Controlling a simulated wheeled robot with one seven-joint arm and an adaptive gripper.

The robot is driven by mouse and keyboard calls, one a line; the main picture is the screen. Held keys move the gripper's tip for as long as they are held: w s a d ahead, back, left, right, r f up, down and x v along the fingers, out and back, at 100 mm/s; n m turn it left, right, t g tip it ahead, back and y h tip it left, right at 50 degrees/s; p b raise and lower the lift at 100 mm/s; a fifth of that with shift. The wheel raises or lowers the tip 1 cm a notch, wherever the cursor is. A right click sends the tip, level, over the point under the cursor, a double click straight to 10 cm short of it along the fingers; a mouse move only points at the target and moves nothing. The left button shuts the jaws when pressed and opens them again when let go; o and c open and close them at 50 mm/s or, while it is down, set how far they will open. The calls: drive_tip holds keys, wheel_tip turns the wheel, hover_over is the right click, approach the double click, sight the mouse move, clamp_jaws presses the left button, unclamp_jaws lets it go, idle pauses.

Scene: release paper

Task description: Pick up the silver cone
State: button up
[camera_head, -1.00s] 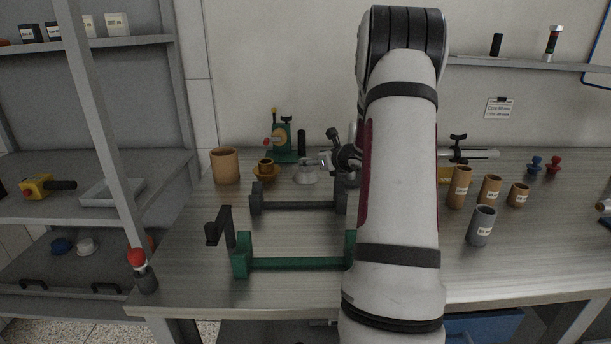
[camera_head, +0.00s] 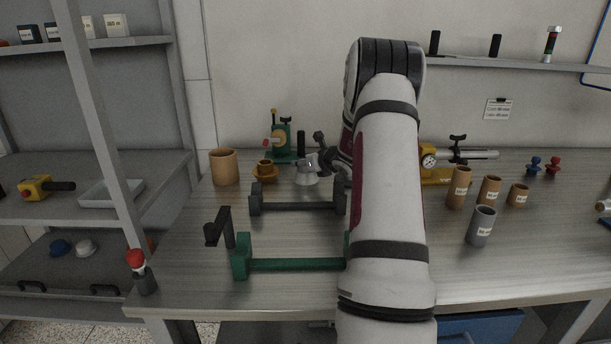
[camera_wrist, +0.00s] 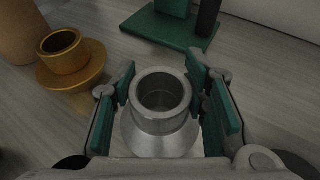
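The silver cone (camera_head: 306,175) stands upright on the table in the head view, with a hollow round neck above a flared base. In the wrist view the silver cone (camera_wrist: 160,140) is between the green-padded fingers of my gripper (camera_wrist: 164,92). The fingers are spread to either side of its neck, with a gap visible on at least the right side. In the head view my gripper (camera_head: 325,158) is at the cone's right and partly hidden by my arm.
A gold cone (camera_head: 265,171) stands left of the silver one, beside a tan cup (camera_head: 224,167). A green stand (camera_head: 283,140) is behind. A dark grey rack (camera_head: 298,206) and a green rack (camera_head: 295,264) are in front. Several cylinders stand at right.

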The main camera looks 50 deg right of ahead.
drive_tip(key=c, duration=0.6)
drive_tip(key=shift+r, duration=0.15)
wheel_tip(320, 180, up, 11)
drive_tip(key=p, duration=0.4)
drive_tip(key=s+d+r+p, duration=0.4)
drive_tip(key=s+r+p, duration=0.2)
drive_tip(key=r+p, duration=0.2)
drive_tip(key=s+d+r+p, duration=0.4)
drive_tip(key=s+r+p, duration=0.2)
drive_tip(key=p, duration=0.5)
drive_tip(key=shift+s+r+p, duration=0.2)
drive_tip(key=shift+r+p, duration=0.2)
drive_tip(key=shift+r, duration=0.6)
